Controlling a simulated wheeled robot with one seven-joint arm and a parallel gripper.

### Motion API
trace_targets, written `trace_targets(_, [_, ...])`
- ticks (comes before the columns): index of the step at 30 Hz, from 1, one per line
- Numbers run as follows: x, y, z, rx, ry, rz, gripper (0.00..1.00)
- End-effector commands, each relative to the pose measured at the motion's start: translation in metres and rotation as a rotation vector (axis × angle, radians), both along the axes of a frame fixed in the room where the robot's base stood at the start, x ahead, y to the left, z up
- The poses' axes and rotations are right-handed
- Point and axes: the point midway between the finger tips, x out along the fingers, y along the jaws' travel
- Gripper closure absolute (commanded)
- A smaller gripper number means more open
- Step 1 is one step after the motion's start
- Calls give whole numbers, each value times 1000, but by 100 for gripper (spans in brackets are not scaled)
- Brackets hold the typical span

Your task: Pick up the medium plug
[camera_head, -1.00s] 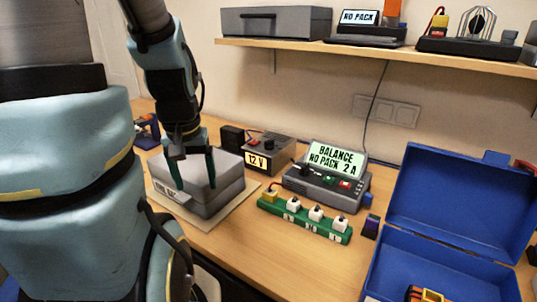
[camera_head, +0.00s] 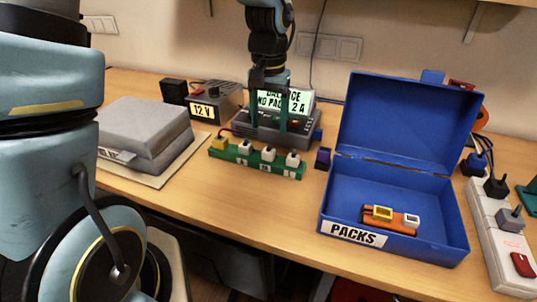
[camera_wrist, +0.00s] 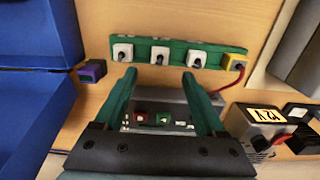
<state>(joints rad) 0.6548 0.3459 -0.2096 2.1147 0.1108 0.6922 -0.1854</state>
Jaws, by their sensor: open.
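A green strip (camera_head: 235,157) lies on the bench, carrying a yellow plug (camera_head: 219,143) and three white plugs. The middle white plug (camera_head: 268,153) may be the medium one, but the labels are too small to read. It also shows in the wrist view (camera_wrist: 160,54). The other white plugs (camera_head: 243,148) (camera_head: 292,158) sit either side of it. My gripper (camera_head: 297,122) is open and empty, in front of the charger and above the bench. In the wrist view its fingertips (camera_wrist: 158,76) are spread, with the strip beyond them.
The charger (camera_head: 255,135) stands behind the strip. An open blue case (camera_head: 455,225) holding orange packs (camera_head: 385,219) is on the right. A purple-topped block (camera_head: 322,157) lies between. A grey box (camera_head: 140,122) and 12 V supply (camera_head: 220,98) are left. Bench front is clear.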

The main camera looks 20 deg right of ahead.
Motion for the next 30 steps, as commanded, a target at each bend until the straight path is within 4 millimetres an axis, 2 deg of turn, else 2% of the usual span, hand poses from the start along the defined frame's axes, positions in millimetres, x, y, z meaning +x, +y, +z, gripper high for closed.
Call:
trace_targets(3, [-1, 1, -16, 3, 3, 2, 28])
trace_targets(11, [-1, 1, -33, 2, 2, 1, 28])
trace_targets(19, [-2, 2, -68, 1, 3, 2, 28])
trace_targets(24, [-2, 1, -77, -1, 0, 1, 28])
trace_targets(30, [-2, 1, -77, -2, 1, 2, 29])
